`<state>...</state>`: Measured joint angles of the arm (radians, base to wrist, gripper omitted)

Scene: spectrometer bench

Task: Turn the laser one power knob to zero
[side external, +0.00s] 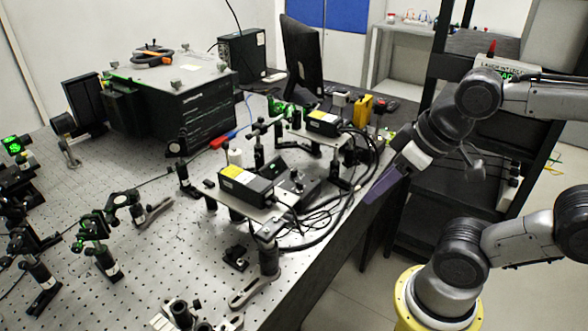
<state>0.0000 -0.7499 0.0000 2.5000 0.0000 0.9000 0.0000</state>
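The laser one power knob cannot be made out in the side external view. Two black boxes with yellow labels, which look like laser heads, sit on raised plates on the bench: a nearer one (246,186) and a farther one (323,122). Which of them is laser one cannot be told. My gripper (381,194), with dark purple fingers, points down and left just off the bench's right edge. It is apart from both boxes. Nothing is visibly held, and the fingers blend together, so whether they are open or shut is unclear.
The perforated optical bench (160,262) carries several mounts and posts. Black cables (325,232) loop by its right edge. A large dark chamber (195,112) and a monitor (301,58) stand behind. A black rack (432,85) with a lettered sign (503,68) is behind my arm.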

